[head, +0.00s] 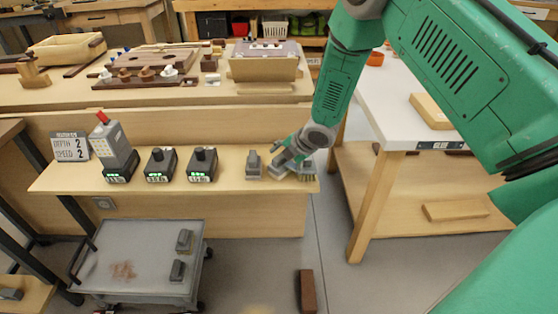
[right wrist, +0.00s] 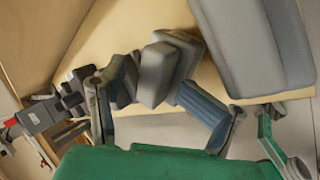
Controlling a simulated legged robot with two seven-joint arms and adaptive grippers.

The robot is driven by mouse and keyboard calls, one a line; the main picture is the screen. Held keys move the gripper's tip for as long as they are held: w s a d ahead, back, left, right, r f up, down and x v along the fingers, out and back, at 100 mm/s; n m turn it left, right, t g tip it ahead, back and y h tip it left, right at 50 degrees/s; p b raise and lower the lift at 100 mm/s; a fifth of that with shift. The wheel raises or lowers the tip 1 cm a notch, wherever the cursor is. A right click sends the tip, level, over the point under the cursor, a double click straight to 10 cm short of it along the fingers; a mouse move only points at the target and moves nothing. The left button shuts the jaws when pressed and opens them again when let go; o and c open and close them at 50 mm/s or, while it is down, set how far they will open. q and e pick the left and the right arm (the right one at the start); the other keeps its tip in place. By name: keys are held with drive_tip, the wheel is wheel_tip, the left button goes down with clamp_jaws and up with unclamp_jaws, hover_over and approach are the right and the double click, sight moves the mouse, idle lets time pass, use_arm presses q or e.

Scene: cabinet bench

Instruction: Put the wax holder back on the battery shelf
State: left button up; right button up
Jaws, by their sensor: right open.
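A grey holder-like block (head: 253,163) stands on the wooden battery shelf (head: 230,180), right of the batteries; I take it for the wax holder. My right gripper (head: 284,163) is low over the shelf, just right of this block. In the right wrist view, my right gripper (right wrist: 165,108) is open, and a grey stepped block (right wrist: 156,72) shows between and beyond its fingers. I cannot tell whether a finger touches it. My left gripper is not in view.
Three black batteries (head: 160,164) with green lights, one carrying a grey tool (head: 113,145), stand on the shelf. A grey cart (head: 140,262) below holds two grey blocks (head: 184,240). A white-topped table (head: 400,100) stands right.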

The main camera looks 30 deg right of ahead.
drive_tip(key=a+p+v, duration=0.1)
drive_tip(key=p+v, duration=0.1)
drive_tip(key=v, duration=0.7)
drive_tip(key=s+a+f+m+g, duration=0.2)
drive_tip(key=s+a+f+m, duration=0.1)
drive_tip(key=s+f+m, duration=0.3)
drive_tip(key=s+a+f+m+g, duration=0.1)
drive_tip(key=s+a+f+m, duration=0.3)
drive_tip(key=s, duration=0.5)
drive_tip(key=s+a+f+m+g+h, duration=0.1)
drive_tip(key=s+f+m, duration=0.1)
drive_tip(key=s+m, duration=0.3)
drive_tip(key=s+a+f+m+g, duration=0.1)
drive_tip(key=s+m, duration=0.4)
drive_tip(key=s, duration=0.8)
drive_tip(key=shift+a+f+g+h, duration=0.4)
drive_tip(key=shift+f+g, duration=0.3)
drive_tip(key=shift+f, duration=0.25)
drive_tip(key=shift+s, duration=0.1)
